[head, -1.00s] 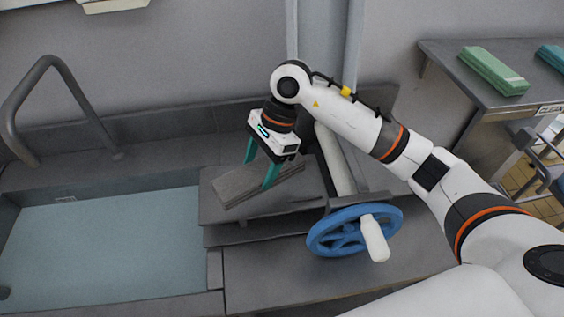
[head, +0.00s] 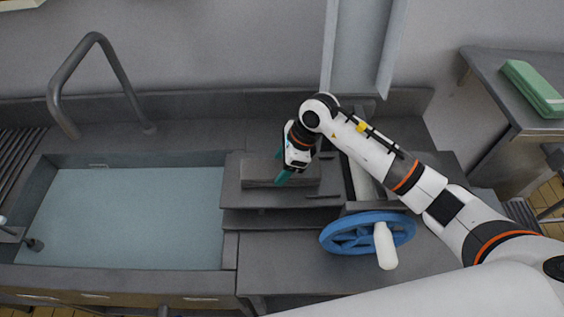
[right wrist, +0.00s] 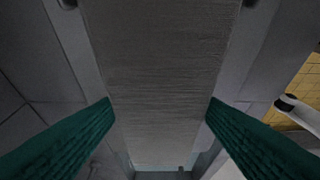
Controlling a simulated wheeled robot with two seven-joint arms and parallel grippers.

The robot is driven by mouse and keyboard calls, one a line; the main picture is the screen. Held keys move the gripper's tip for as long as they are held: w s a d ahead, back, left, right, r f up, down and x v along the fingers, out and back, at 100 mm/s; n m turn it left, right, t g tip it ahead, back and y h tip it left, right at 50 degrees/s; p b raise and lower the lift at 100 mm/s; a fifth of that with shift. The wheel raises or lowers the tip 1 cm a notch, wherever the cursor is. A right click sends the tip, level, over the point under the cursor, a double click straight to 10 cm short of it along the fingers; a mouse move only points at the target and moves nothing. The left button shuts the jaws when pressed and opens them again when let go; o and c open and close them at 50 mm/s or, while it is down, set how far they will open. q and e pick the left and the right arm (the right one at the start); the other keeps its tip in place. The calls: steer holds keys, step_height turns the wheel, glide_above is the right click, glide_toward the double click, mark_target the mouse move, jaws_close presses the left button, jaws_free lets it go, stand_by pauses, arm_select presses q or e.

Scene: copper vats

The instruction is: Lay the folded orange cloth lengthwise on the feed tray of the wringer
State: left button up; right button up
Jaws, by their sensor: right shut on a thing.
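The folded cloth (head: 259,174) looks grey, not orange. It is a flat bar lying on or just above the wringer's grey feed tray (head: 270,199), its long side running left to right toward the pale roller (head: 359,182). I cannot tell whether it rests fully on the tray. My right gripper (head: 283,165) is shut on the cloth, its teal fingers across the middle. In the right wrist view the cloth (right wrist: 160,70) runs between the two fingers (right wrist: 160,104). The gripper hides part of the cloth. My left gripper is not in view.
A blue handwheel (head: 340,238) with a white handle (head: 385,246) stands in front of the wringer. A water-filled basin (head: 130,220) with a bent metal pipe (head: 97,40) lies left. A side table (head: 492,72) at right bears a green folded cloth (head: 533,88).

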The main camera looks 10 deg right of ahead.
steer(key=shift+f, duration=0.25)
steer(key=shift+f, duration=0.1)
steer(key=shift+f+b, duration=0.15)
steer(key=shift+b, duration=0.15)
steer(key=o, duration=1)
steer(key=shift+o, duration=0.7)
